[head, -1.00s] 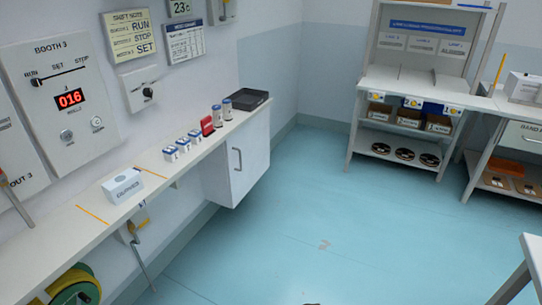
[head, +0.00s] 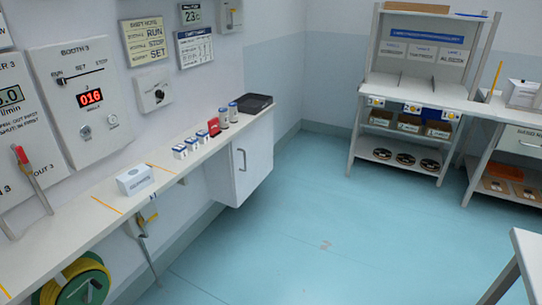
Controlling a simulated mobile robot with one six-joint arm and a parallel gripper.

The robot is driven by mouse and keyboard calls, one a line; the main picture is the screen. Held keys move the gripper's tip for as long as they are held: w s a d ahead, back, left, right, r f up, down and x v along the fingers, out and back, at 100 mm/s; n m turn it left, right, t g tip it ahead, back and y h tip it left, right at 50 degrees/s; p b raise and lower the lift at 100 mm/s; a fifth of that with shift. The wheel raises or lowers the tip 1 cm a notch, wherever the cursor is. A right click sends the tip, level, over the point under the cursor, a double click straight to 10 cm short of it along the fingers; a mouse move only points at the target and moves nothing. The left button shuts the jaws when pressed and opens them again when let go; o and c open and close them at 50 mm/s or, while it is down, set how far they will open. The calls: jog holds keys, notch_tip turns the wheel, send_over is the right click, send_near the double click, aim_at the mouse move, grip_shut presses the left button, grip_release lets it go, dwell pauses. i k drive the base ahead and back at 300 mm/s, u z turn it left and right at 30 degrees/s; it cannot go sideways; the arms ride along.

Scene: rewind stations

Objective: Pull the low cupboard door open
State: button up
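The low cupboard (head: 229,182) hangs under the far end of the wall shelf, left of centre in the head view. Its white door (head: 253,165) looks shut. A dark vertical bar handle (head: 242,160) sits near the door's left edge. My gripper is not in view, and nothing touches the handle.
The shelf (head: 75,228) along the left wall holds a white box (head: 135,180), small bottles and a black tray (head: 251,104). A hose reel (head: 78,285) hangs below. Benches stand at right; a white table corner (head: 528,255) is nearest. The blue floor (head: 310,220) is clear.

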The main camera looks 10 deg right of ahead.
aim_at(252, 151)
jog(key=u, duration=0.1)
jog(key=i, duration=0.6)
jog(key=z, duration=0.1)
jog(key=k, duration=0.65)
jog(key=u, duration=0.6)
jog(key=i, duration=1.05)
